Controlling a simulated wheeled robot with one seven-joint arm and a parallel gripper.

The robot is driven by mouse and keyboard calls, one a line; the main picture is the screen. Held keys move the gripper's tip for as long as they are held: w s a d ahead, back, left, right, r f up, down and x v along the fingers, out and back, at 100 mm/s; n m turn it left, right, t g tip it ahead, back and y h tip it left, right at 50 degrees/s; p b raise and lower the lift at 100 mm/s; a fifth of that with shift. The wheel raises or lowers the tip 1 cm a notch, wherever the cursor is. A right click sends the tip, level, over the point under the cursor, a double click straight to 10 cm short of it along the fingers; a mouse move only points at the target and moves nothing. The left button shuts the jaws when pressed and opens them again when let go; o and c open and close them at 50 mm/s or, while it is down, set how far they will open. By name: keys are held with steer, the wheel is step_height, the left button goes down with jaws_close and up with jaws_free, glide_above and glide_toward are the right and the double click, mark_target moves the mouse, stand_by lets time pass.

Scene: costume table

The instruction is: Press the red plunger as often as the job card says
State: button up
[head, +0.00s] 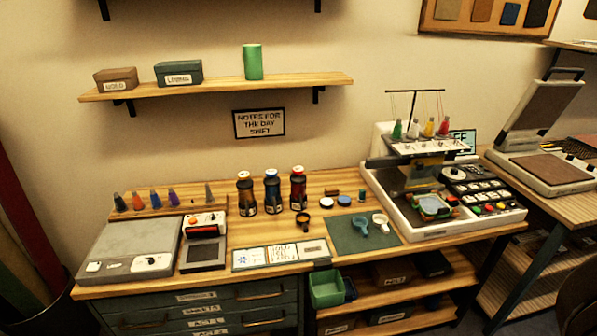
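A small dark device (204,252) with an orange-red upper part (204,231) stands at the left of the wooden table. I cannot tell whether that part is the plunger. A strip of white cards (282,254) lies at the table's front edge. One has a snowflake-like mark and the middle one has lettering too small to read surely. I cannot tell which is the job card. An embroidery-type machine (432,190) with a button panel, including a small red button, stands at the right. My gripper is not in view.
A grey flat case (130,249) fills the left end. Three dark bottles (272,192) stand mid-table, with a green mat (362,235) and small cups to their right. A wall shelf (220,87) holds boxes and a green cylinder. A press (540,150) stands on the right-hand table.

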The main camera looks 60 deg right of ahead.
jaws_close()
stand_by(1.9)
